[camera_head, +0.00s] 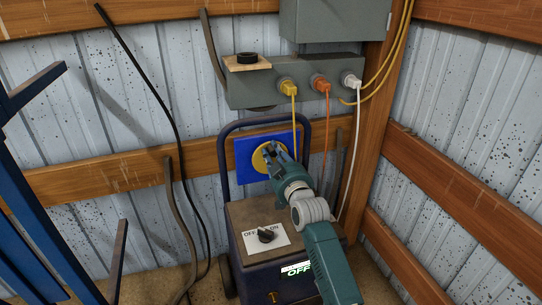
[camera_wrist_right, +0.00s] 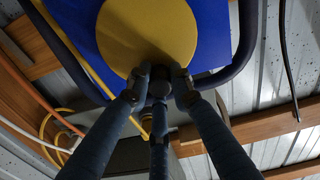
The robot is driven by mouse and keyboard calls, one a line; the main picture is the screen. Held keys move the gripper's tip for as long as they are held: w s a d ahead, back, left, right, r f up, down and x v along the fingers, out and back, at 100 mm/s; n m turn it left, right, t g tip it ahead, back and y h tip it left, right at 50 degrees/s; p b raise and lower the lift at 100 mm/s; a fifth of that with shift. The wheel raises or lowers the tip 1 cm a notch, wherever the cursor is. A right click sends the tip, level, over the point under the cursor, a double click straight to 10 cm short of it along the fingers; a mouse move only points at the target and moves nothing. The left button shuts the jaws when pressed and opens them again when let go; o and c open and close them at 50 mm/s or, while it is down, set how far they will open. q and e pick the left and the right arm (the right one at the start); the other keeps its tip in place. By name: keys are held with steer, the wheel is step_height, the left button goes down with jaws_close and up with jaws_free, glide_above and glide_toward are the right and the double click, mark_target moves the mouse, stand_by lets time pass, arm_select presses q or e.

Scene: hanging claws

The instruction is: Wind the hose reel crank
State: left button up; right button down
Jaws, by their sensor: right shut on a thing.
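The hose reel crank shows as a round yellow disc (camera_head: 259,160) on a blue square panel (camera_head: 243,164), above a dark wheeled machine. In the right wrist view the yellow disc (camera_wrist_right: 146,35) fills the top middle, with the blue panel (camera_wrist_right: 206,50) behind it. A dark handle knob (camera_wrist_right: 160,88) stands out from the disc near its edge. My right gripper (camera_head: 275,157) is at the disc; in its wrist view its fingers (camera_wrist_right: 158,82) are closed around the knob. The fingers hide part of the knob and disc. My left gripper is not in view.
The machine's tube frame (camera_head: 223,150) surrounds the panel, and its top bears an OFF/ON dial (camera_head: 266,236). A grey outlet box (camera_head: 240,92) with yellow, orange and white plugged cords hangs above. Blue metal racking (camera_head: 28,200) stands at left; a wooden corner post (camera_head: 372,130) stands at right.

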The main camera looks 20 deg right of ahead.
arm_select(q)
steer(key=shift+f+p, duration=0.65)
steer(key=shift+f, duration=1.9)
arm_select(e)
steer(key=shift+a+f+n, duration=0.15)
steer(key=shift+a+n, duration=0.15)
steer(key=shift+n, duration=0.4)
steer(key=shift+a+f+n, duration=0.15)
steer(key=shift+a+n, duration=0.1)
steer(key=shift+n, duration=0.45)
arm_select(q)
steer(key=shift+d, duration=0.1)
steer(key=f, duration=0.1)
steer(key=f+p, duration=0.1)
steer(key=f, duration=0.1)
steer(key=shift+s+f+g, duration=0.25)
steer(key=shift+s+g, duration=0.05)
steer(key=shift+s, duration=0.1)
arm_select(e)
steer(key=n, duration=0.1)
steer(key=a+n, duration=0.1)
steer(key=n, duration=0.1)
steer(key=f+n, duration=0.1)
steer(key=shift+s+a+n, duration=0.1)
steer(key=shift+a+n, duration=0.2)
steer(key=shift+n, duration=0.1)
